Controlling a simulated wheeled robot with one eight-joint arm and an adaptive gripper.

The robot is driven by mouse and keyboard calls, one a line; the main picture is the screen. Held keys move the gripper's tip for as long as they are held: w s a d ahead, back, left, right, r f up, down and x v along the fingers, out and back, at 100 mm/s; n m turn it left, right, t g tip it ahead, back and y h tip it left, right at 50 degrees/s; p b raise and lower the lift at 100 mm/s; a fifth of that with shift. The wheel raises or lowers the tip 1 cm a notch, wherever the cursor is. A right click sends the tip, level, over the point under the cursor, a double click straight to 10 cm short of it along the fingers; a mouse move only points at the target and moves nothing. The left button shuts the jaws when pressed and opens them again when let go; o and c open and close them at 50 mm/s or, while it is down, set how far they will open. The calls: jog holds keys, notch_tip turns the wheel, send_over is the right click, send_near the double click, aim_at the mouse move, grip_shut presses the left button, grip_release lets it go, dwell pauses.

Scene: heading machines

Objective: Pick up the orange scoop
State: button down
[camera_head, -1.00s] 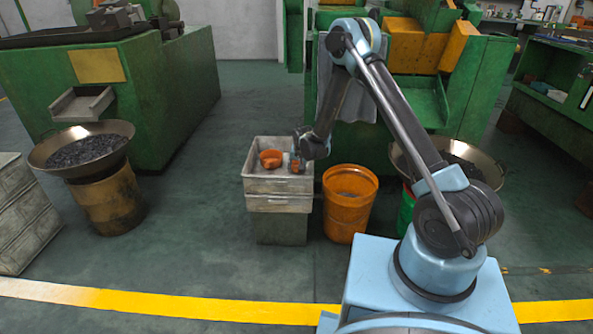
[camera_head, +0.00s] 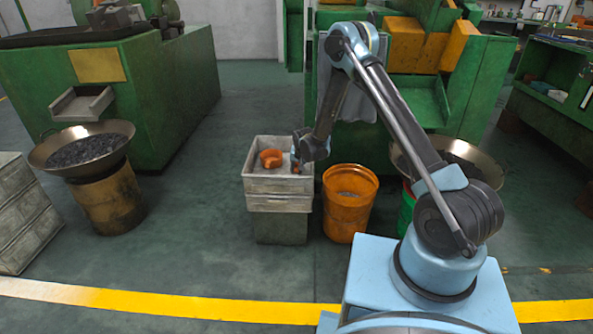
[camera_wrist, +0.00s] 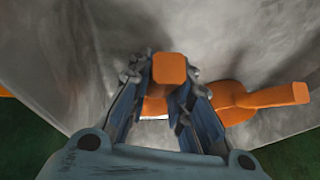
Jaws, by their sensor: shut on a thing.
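The grey tray (camera_head: 279,188) holds orange plastic in the head view. An orange scoop-like piece (camera_head: 270,158) lies in it, left of my gripper (camera_head: 297,167). In the wrist view, my gripper (camera_wrist: 162,100) is shut on the orange scoop (camera_wrist: 170,68), whose blunt handle end stands up between the fingers. Some orange shows below, between the fingers. A second orange part (camera_wrist: 260,98) extends right of the right finger. The fingers hide whether it joins the held part. My gripper is low inside the tray.
An orange bucket (camera_head: 349,205) stands just right of the tray. A wide pan of dark bits (camera_head: 82,150) sits on a drum at left. Green machines (camera_head: 150,100) stand behind. The floor left of the tray is clear.

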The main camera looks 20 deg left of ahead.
notch_tip(320, 180, up, 10)
dwell(0.6)
jog(key=shift+d, duration=0.1)
dwell(1.0)
